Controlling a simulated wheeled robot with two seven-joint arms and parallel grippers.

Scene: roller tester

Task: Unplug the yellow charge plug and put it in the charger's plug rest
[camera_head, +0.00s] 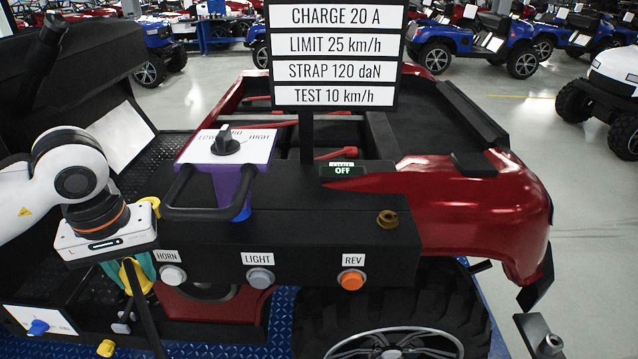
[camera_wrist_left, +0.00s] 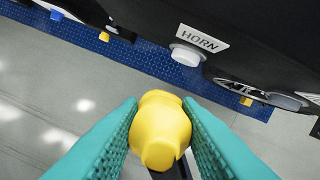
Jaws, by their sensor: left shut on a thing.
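The yellow charge plug (camera_wrist_left: 160,128) is between the two teal fingers of my left gripper (camera_wrist_left: 162,140) in the left wrist view, and the gripper is shut on it. In the head view, my left gripper (camera_head: 138,275) is at the left, below the white wrist housing, with part of the yellow plug (camera_head: 128,278) showing. A dark part shows under the plug in the wrist view; I cannot tell whether the plug is connected to anything. I cannot make out the charger's plug rest for certain. My right gripper is not in view.
A black panel (camera_head: 310,235) with HORN, LIGHT and REV buttons stands right of the gripper. A purple box (camera_head: 232,190) with a knob and a black handle (camera_head: 205,213) is above it. A red vehicle (camera_head: 480,205) is behind.

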